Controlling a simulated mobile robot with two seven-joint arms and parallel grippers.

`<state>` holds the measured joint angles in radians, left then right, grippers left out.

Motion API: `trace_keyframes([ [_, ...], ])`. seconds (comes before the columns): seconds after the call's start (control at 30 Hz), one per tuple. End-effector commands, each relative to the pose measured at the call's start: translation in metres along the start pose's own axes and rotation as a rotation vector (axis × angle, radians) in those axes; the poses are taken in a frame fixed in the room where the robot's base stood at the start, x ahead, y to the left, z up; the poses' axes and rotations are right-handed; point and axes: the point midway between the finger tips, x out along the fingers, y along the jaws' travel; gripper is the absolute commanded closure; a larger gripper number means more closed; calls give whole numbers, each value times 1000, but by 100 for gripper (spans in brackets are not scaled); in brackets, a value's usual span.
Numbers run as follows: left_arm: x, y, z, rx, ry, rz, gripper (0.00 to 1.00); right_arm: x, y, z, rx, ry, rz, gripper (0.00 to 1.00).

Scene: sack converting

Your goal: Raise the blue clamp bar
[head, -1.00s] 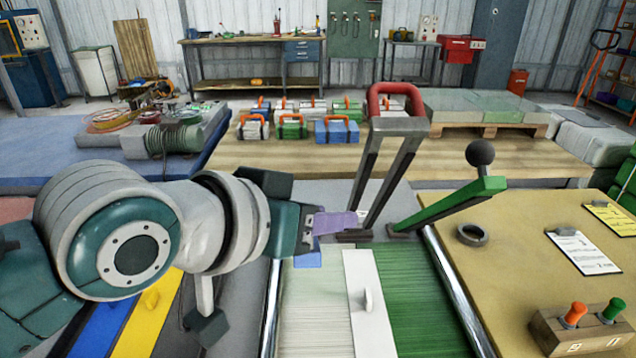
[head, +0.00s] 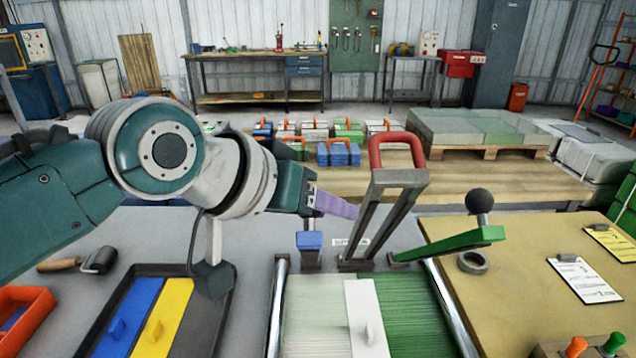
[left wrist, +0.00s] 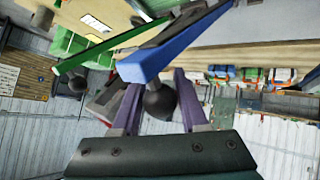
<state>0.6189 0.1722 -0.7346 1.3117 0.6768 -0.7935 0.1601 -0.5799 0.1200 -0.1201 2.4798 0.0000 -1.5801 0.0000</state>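The blue clamp bar (head: 309,240) shows in the head view as a blue end on a grey post, its end above the post. In the left wrist view the bar (left wrist: 175,48) crosses in front of the fingers. Its dark ball knob (left wrist: 160,100) sits between them, with hardly any gap on either side. My left gripper (head: 338,204) is at the bar in the head view, purple fingers pointing right, and hides the knob there. It appears shut on the knob. The raised green clamp bar (head: 450,245) stands to the right at about the same height. My right gripper is not in view.
The grey frame with a red handle (head: 396,149) stands between the two bars, close to my left fingertips. A white strip (head: 366,318) lies on the green sheet below. A tray with blue and yellow strips (head: 232,293) is at the front left.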

Motion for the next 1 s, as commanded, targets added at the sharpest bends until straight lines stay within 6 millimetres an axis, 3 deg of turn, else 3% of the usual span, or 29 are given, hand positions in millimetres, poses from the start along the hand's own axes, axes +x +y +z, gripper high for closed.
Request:
trace_keyframes([
  [0.03, 0, 0, 0, 0, 0, 0, 50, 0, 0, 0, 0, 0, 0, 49],
  [0.2, 0, 0, 1, 0, -2, 0, 31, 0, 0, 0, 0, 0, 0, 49],
  [0.57, -6, -1, 1, -1, -3, -1, 31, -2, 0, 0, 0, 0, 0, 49],
  [1.0, -74, -1, 1, 2, -2, -2, 31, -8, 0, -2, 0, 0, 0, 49],
])
